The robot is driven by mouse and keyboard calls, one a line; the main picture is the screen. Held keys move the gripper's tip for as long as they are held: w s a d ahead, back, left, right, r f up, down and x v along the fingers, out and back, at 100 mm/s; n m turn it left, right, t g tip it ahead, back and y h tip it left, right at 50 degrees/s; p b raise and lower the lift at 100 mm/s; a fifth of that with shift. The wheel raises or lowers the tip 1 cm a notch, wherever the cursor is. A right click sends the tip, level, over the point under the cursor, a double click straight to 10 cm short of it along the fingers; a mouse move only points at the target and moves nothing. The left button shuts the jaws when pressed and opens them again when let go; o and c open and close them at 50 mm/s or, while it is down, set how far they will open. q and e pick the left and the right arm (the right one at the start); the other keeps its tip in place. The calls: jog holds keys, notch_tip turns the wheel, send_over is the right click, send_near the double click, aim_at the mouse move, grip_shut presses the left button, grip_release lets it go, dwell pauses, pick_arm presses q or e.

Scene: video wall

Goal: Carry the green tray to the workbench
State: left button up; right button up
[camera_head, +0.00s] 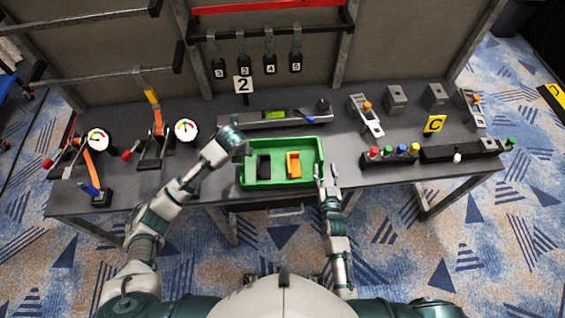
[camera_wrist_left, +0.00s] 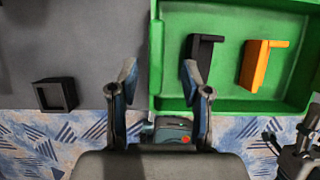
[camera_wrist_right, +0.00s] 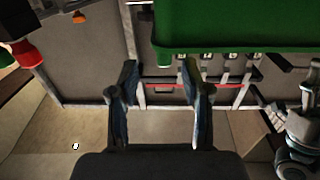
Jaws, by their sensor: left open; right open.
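The green tray (camera_head: 281,142) lies at the front middle of the dark workbench (camera_head: 345,160). It holds a black part (camera_head: 264,167) and an orange part (camera_head: 293,165). My left gripper (camera_head: 240,146) is open at the tray's left side. In the left wrist view, its fingers (camera_wrist_left: 160,76) stand on either side of the tray's left wall (camera_wrist_left: 156,55). My right gripper (camera_head: 328,174) is open at the tray's right front corner. In the right wrist view, its fingers (camera_wrist_right: 158,72) are near the green tray wall (camera_wrist_right: 235,30); I cannot tell whether they touch it.
Gauges with clamps (camera_head: 98,139) stand on the left of the bench. A grey device (camera_head: 275,117) lies behind the tray. A button box (camera_head: 388,153) and a yellow C sign (camera_head: 434,124) are to the right. Tags (camera_head: 270,64) hang behind. Patterned carpet (camera_head: 480,230) lies in front.

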aim_at(321, 162)
pick_arm(q)
jog(key=x, duration=0.5)
jog(key=shift+a+f, duration=0.35)
jog(key=shift+a, duration=0.05)
pick_arm(e)
jog(key=w, duration=0.2)
jog(key=w+a, duration=0.1)
jog(key=w, duration=0.2)
jog(key=shift+w+a+r, duration=0.1)
jog(key=shift+w+a, duration=0.05)
jog(key=shift+w, duration=0.15)
pick_arm(q)
jog(key=shift+w+f, duration=0.2)
jog(key=shift+f, duration=0.1)
pick_arm(e)
jog(key=shift+w, duration=0.3)
pick_arm(q)
jog(key=shift+w+d+f, duration=0.1)
jog(key=shift+f, duration=0.1)
pick_arm(e)
jog(key=shift+w, duration=0.25)
pick_arm(q)
jog(key=shift+d, duration=0.1)
pick_arm(e)
jog(key=shift+d, duration=0.2)
